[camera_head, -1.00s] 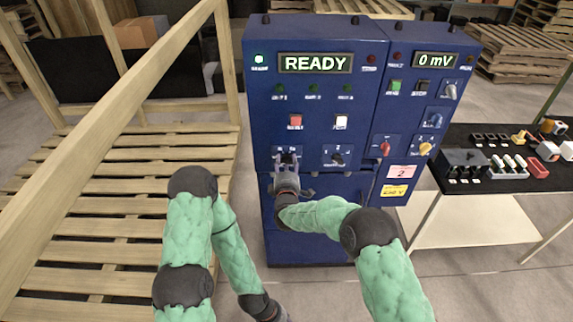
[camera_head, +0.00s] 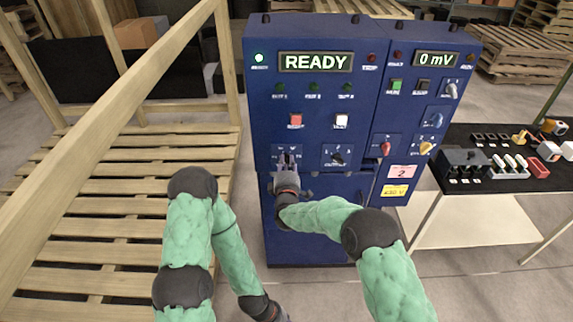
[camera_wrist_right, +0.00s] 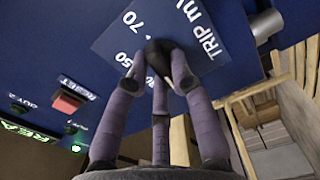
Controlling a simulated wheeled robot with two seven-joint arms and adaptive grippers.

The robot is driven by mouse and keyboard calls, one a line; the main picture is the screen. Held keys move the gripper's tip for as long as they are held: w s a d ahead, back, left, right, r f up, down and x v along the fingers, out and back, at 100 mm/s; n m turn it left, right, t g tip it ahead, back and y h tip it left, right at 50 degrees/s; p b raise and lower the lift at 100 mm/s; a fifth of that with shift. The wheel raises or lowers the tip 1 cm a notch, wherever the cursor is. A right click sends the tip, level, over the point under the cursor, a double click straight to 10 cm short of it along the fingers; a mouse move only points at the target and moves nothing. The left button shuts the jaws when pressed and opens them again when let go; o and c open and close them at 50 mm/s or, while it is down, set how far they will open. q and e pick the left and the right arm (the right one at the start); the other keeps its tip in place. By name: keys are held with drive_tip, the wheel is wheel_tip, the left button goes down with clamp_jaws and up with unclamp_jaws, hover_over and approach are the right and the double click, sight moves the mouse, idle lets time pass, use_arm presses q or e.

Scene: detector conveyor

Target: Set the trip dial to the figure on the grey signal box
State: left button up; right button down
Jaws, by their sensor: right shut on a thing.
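The trip dial (camera_wrist_right: 158,56) is a small dark knob on a blue plate marked "TRIP m…" at the lower left of the cabinet front. The plate shows 70 and 50 in the wrist view; other figures are hidden by my fingers. My right gripper (camera_head: 288,162) is shut on the dial, and its fingers (camera_wrist_right: 165,75) close around the knob. The dial's exact setting is hard to read. A dark grey box (camera_head: 463,158) stands on the black table at right; I cannot read a figure on it. My left gripper is low at the bottom edge, its fingers cut off.
The blue cabinet (camera_head: 265,100) shows READY and 0 mV. A black selector (camera_head: 337,158), a red knob (camera_head: 385,149) and a yellow knob (camera_head: 426,147) sit right of the trip dial. A wooden pallet (camera_head: 120,210) lies at left. Small parts crowd the black table (camera_head: 440,184).

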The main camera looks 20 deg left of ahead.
drive_tip(key=m+b, duration=0.2)
drive_tip(key=m, duration=0.3)
drive_tip(key=shift+w+d+f+b, duration=0.1)
drive_tip(key=shift+d+b, duration=0.05)
drive_tip(key=shift+b, duration=0.15)
drive_tip(key=m+b, duration=0.2)
drive_tip(key=m, duration=0.3)
drive_tip(key=shift+d, duration=0.1)
drive_tip(key=shift+m, duration=0.3)
drive_tip(key=c, duration=1.1)
unclamp_jaws()
drive_tip(key=shift+o, duration=0.2)
drive_tip(key=v, duration=1.2)
